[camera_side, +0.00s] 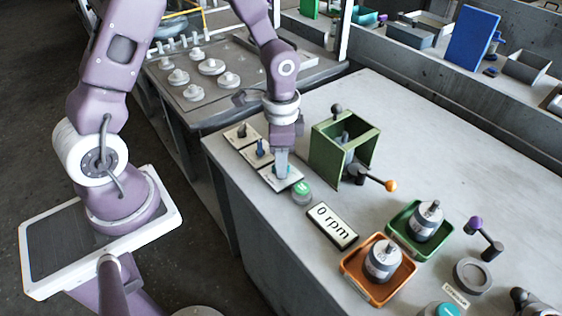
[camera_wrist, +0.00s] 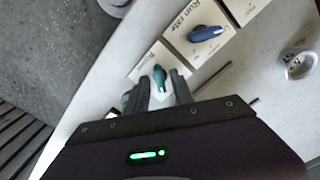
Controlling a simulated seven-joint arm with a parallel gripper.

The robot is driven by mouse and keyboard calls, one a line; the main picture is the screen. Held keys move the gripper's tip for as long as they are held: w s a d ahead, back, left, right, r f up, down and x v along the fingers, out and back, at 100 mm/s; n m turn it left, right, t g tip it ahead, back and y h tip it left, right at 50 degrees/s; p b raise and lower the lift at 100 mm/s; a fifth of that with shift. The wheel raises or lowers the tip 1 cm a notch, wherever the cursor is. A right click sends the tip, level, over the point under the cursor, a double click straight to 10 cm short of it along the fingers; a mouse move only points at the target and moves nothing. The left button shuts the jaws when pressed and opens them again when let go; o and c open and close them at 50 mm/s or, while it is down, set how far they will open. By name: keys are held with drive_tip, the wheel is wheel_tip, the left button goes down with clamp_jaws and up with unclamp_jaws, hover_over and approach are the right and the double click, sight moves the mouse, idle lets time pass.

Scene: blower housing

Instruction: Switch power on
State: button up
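The power switch is a teal knob (camera_wrist: 160,76) on a white plate (camera_wrist: 148,66) whose label is partly hidden and starts with "Po". In the side view this plate (camera_side: 290,183) is the nearest of three in a row, and my gripper (camera_side: 282,172) points straight down at it. In the wrist view my gripper (camera_wrist: 163,88) has its fingers apart, one on each side of the knob. The knob's tip shows just past them. I cannot tell whether the fingers touch it.
A blue knob (camera_wrist: 207,33) on a "Run rate" plate sits alongside, with a third plate (camera_side: 242,135) beyond. A green button (camera_side: 302,190) and a "0 rpm" display (camera_side: 332,225) are close by. A green housing (camera_side: 323,155) stands right of my gripper.

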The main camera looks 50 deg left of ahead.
drive_tip(key=shift+r, duration=2.75)
drive_tip(key=s+r+n+t, duration=0.5)
drive_tip(key=s+r+n, duration=0.2)
drive_tip(key=s+r, duration=1)
drive_tip(key=shift+d+t, duration=0.3)
drive_tip(key=shift+d, duration=0.05)
